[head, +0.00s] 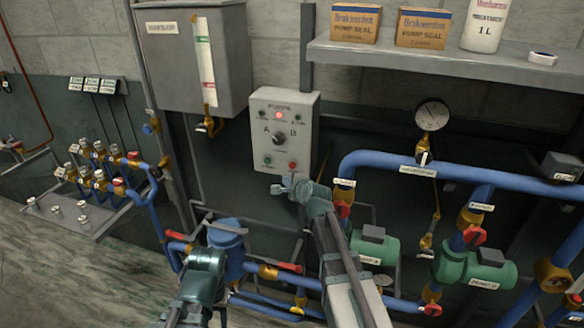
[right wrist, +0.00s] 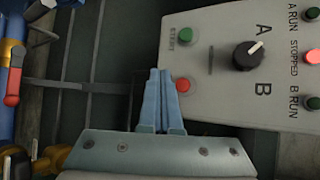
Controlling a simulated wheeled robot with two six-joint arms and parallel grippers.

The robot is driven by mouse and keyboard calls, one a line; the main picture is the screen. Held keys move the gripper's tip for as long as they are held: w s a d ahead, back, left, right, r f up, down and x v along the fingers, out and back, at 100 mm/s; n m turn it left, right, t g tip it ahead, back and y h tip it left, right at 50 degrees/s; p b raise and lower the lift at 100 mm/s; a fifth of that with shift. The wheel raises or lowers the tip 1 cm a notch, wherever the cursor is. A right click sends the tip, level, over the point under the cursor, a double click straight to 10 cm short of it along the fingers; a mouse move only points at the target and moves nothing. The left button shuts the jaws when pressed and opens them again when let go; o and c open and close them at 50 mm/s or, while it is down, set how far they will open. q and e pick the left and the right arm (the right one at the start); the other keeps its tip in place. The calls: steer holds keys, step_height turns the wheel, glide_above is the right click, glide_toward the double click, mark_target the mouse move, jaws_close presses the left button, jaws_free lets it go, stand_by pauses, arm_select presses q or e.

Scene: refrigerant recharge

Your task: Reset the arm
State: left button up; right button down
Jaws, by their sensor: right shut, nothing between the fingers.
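My right gripper (head: 288,187) is just below the grey pump control box (head: 284,102) in the head view. In the right wrist view its fingers (right wrist: 160,78) are shut together and empty. The fingertips appear beside the red button (right wrist: 183,86) at the box's lower edge; I cannot tell whether they touch it. The green START button (right wrist: 186,36) is nearby. The black selector knob (right wrist: 247,55) has its white mark toward the A side. The red STOPPED lamp (right wrist: 312,57) is lit.
Blue pipes (head: 400,167) with red-handled valves and green pumps (head: 474,266) fill the right side. A gauge (head: 432,114) hangs under a shelf (head: 440,62) with boxes. A blue vessel (head: 226,236) stands below the box. A valve manifold (head: 92,165) is at left.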

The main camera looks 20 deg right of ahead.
stand_by(0.3)
steer(key=s+a+f+n+g+y, duration=0.2)
steer(key=s+a+f+n+g, duration=0.5)
steer(key=s+a+n, duration=0.55)
steer(key=s+a+f+n+g+h, duration=0.2)
steer(key=s+n, duration=0.4)
steer(key=s, duration=0.4)
steer(key=s+a+f+n+g+h, duration=0.2)
steer(key=s+n, duration=0.4)
steer(key=s, duration=0.5)
steer(key=shift+s+f+g+h, duration=0.25)
steer(key=shift+f+g+h, duration=0.15)
steer(key=shift+f+g, duration=0.65)
steer(key=c, duration=1.5)
jaws_free()
steer(key=shift+r, duration=0.2)
steer(key=shift+c, duration=0.2)
